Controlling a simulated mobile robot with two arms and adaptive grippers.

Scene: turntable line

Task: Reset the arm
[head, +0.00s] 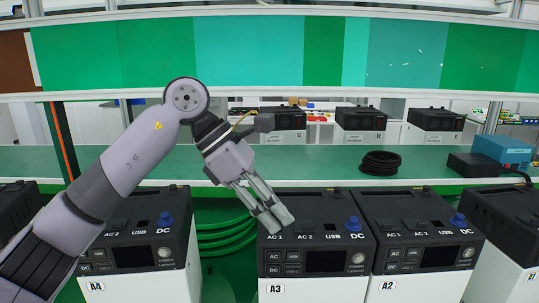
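My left arm comes in from the lower left, bends at a raised elbow and points down to the right. My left gripper (278,222) hangs over the top of the black-and-white power unit labelled A3 (315,285). Its fingers lie close together, with nothing visible between them. The fingertips overlap the unit's rear top in the picture; I cannot tell whether they touch it. My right gripper is not in view.
Unit A4 (150,285) stands partly behind my arm, and unit A2 (425,288) is right of A3. Green hoses (225,236) hang between A4 and A3. A green shelf (320,158) behind carries a black cable coil (380,163) and a blue-and-black device (502,150).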

